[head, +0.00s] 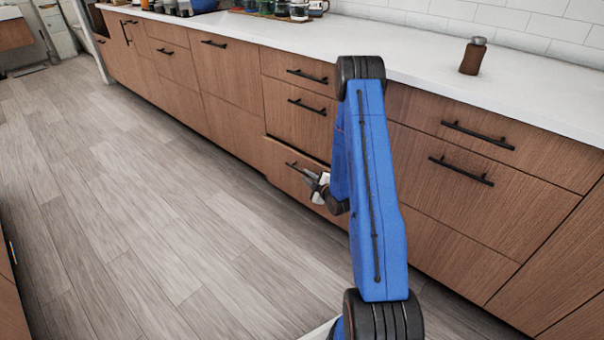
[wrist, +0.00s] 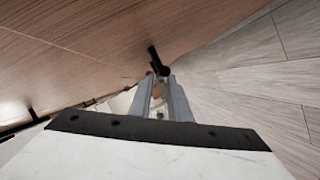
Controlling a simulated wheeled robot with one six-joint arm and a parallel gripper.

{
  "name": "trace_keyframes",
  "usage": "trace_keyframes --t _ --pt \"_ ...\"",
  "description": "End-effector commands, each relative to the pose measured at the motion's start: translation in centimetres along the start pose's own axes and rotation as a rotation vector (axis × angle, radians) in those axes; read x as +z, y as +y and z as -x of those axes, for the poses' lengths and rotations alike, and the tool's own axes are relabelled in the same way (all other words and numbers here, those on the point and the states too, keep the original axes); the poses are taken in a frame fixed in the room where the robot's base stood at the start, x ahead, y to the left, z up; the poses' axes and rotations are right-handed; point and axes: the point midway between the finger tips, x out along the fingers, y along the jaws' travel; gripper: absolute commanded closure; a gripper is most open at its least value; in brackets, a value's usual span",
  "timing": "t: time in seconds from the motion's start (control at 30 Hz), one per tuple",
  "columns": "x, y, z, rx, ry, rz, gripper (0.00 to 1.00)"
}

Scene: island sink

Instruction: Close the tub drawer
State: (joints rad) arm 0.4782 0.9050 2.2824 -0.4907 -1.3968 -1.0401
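The lowest visible drawer (head: 276,156) of the narrow middle stack has a wood front and a black bar handle (head: 294,167). My gripper is at this drawer, so I take it for the tub drawer. Its upper edge seems to stand slightly proud of the stack; I cannot tell how far. My gripper (head: 318,180) is at the right part of the handle, partly hidden by my blue arm. In the wrist view, my gripper's two fingers (wrist: 161,80) are apart, with a black handle (wrist: 157,60) at their tips. I cannot tell whether they touch it.
More closed wood drawers with black handles line the island on both sides. The white counter (head: 420,62) above holds a brown bottle (head: 473,56) and several jars (head: 299,11) at the back. The grey plank floor (head: 130,190) left of the drawers is clear.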

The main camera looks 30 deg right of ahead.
Motion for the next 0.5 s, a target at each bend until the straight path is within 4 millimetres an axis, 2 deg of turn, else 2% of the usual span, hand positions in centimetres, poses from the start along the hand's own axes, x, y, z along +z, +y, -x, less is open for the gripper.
trace_keyframes --t 0.2,0.5 --pt "0.0 0.0 -3.3 0.0 0.002 0.001 0.83" --pt "0.0 0.0 -5.0 0.0 0.0 -0.001 0.83"
